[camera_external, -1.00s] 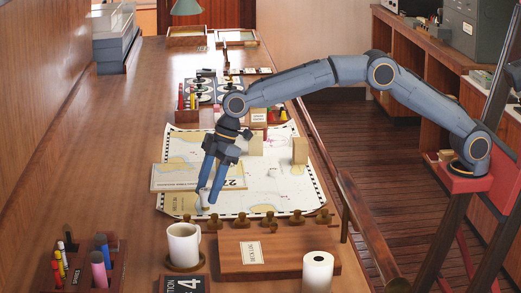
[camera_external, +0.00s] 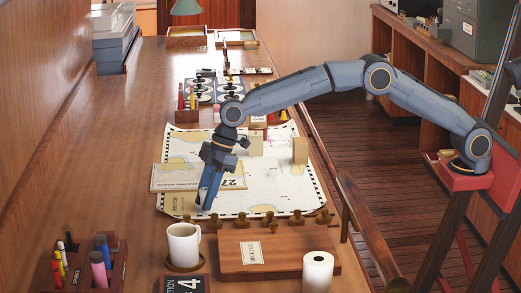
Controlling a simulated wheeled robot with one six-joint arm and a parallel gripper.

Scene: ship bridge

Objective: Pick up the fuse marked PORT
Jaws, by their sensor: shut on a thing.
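My gripper (camera_external: 205,206) points down over the near left part of the chart. Its two fingers are close together, shut on a small pale cylinder, likely a fuse (camera_external: 202,198). The fingers hide most of it. No PORT marking can be read on it at this size. I cannot tell whether it touches the chart or is just above it.
A white mug (camera_external: 184,244), wooden deck log box (camera_external: 265,256), white roll (camera_external: 318,271) and pen holder (camera_external: 75,268) are nearer.

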